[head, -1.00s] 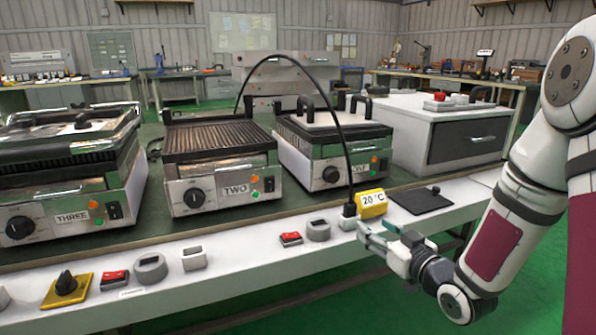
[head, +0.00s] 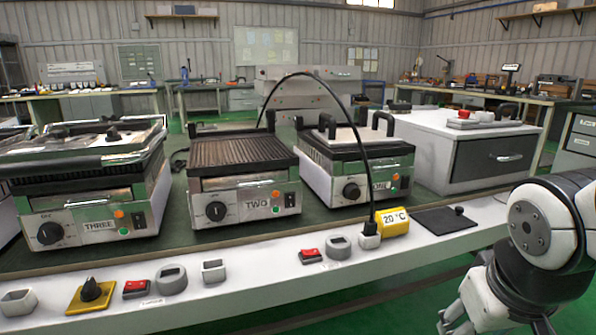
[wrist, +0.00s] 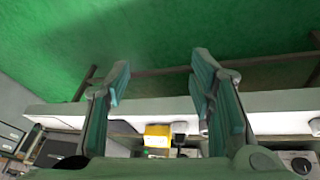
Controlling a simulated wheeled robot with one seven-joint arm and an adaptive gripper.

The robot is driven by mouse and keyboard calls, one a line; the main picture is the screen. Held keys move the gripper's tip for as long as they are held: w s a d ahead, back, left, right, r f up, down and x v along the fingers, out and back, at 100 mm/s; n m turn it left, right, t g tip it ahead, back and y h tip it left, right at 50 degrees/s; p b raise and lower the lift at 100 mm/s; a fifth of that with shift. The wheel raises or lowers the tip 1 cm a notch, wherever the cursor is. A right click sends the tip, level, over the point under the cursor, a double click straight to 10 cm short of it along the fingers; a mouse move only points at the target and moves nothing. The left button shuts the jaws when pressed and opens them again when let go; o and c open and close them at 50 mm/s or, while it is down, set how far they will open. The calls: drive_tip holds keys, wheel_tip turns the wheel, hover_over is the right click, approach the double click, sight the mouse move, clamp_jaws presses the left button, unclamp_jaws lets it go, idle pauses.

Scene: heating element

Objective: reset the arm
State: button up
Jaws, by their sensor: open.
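My gripper shows in the wrist view (wrist: 158,90), its two teal-padded fingers spread apart with nothing between them. Past the fingers are the white front edge of the bench and the green floor. In the head view my arm is folded at the lower right, in front of the bench, and the fingertips are not clearly seen. The yellow 20 °C display (head: 393,222) stands on the white bench ledge, apart from my arm. It also shows in the wrist view (wrist: 157,135).
Contact grills labelled THREE (head: 90,225) and TWO (head: 245,205), and a third grill (head: 355,185), stand on the bench. A black cable (head: 352,130) arches to a plug (head: 369,240) beside the display. A black plate (head: 443,220) lies at right. Green floor in front is clear.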

drive_tip(key=s+a+r+g+y+p, duration=0.1)
drive_tip(key=s+a+r+g, duration=0.1)
drive_tip(key=s, duration=0.6)
drive_tip(key=s+a+r+g+y, duration=0.1)
drive_tip(key=s+a+g, duration=0.1)
drive_tip(key=s, duration=0.6)
wheel_tip(320, 180, up, 39)
drive_tip(key=t+p, duration=0.4)
drive_tip(key=p, duration=3.3)
drive_tip(key=shift+w+a, duration=0.15)
